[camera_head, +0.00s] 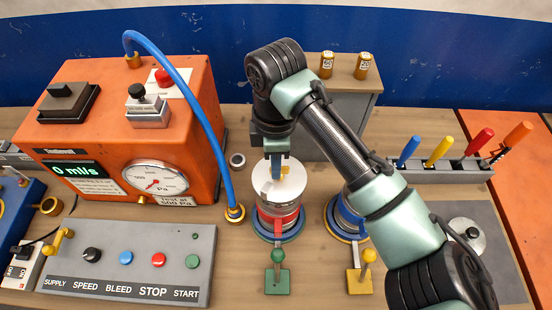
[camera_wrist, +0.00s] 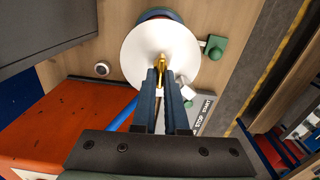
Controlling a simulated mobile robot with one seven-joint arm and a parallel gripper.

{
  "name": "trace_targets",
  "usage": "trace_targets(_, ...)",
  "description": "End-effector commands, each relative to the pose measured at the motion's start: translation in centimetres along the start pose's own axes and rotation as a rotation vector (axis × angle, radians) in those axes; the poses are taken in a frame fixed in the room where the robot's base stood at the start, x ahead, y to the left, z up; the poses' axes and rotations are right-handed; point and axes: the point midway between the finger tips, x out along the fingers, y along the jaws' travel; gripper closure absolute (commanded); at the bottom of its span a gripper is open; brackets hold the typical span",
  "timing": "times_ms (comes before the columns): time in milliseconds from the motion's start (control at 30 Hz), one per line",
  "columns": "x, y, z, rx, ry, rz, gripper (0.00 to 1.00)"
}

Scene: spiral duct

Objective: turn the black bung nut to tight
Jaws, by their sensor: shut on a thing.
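My gripper (camera_head: 275,170) points down over the lid. In the wrist view its two blue fingers (camera_wrist: 161,80) are close together, with the brass stem between their tips. A small white block (camera_wrist: 183,88) shows beside the fingers. I cannot make out a black nut on the lid; the fingers may hide it.
An orange gauge box (camera_head: 90,130) with a blue hose (camera_head: 190,85) stands left. A control panel (camera_head: 130,262) lies in front. A blue-ringed cylinder (camera_head: 345,220) stands right, partly behind my arm. A handle rack (camera_head: 440,173) and a grey lid (camera_head: 467,236) are further right.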

Motion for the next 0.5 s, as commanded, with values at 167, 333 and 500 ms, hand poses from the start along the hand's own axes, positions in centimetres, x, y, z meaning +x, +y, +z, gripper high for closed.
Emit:
trace_targets(167,-0.15,0.07,-0.1,0.102,0.002,-0.001,1.0)
trace_targets(333,-0.11,0.14,-0.03,0.168,0.002,0.0,1.0)
trace_targets(500,-0.07,0.15,0.0,0.199,0.0,0.0,1.0)
